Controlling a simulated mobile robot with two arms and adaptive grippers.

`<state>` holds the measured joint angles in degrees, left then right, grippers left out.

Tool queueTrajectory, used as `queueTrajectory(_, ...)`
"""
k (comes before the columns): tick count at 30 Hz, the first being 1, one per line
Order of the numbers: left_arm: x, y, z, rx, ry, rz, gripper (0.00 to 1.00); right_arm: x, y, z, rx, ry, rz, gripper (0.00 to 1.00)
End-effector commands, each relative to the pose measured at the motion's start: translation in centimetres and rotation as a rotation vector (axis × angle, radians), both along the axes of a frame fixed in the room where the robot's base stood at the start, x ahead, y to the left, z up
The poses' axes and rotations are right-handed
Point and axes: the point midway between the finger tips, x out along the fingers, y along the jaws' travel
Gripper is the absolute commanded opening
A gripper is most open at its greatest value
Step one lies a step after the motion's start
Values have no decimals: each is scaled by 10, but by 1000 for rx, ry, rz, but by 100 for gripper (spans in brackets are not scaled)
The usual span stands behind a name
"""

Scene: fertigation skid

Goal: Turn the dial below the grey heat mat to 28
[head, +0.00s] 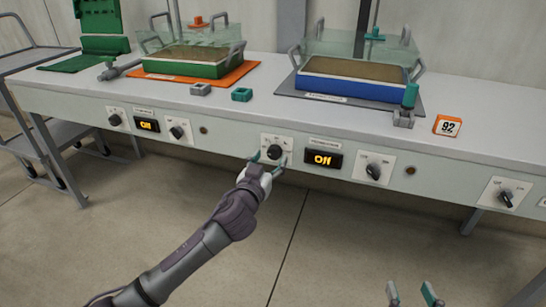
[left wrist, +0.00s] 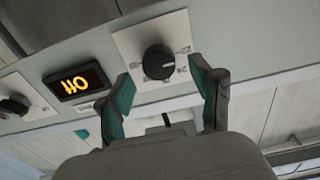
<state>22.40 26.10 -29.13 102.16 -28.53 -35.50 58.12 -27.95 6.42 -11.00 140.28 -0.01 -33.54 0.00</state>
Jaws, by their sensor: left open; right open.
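The grey heat mat (head: 428,106) lies on the bench under a blue tray (head: 350,88). On the front panel below it, a black round dial (head: 274,151) sits on a white plate, left of a display (head: 323,158) that reads Off. My left gripper (head: 268,161) is open in front of this dial. In the left wrist view the dial (left wrist: 158,62) lies between the two spread fingers and looks untouched. The dial scale is too small to read. My right gripper (head: 410,292) is open and empty at the bottom edge, away from the bench.
A second black knob (head: 374,170) sits right of the display. An orange mat (head: 241,76) with a green tray (head: 193,66) and its own Off display (head: 147,124) are to the left. The floor in front is clear.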

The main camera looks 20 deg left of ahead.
Motion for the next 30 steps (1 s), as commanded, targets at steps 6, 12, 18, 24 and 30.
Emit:
queueTrajectory(6, 25, -1, -1, 0, 0, 0, 65, 5, 4, 18, 28, -110, 7, 58)
queueTrajectory(12, 30, -1, -1, -1, 1, 0, 65, 6, 5, 23, 34, -136, 9, 58)
queueTrajectory(18, 30, -1, 0, -1, 1, -1, 60, 6, 5, 23, 34, -135, 8, 58)
queueTrajectory(24, 30, -1, 0, 0, 1, -1, 27, 6, 5, 23, 34, -135, 8, 58)
queueTrajectory(30, 30, -1, 0, 1, 1, 0, 6, 6, 5, 23, 34, -135, 8, 58)
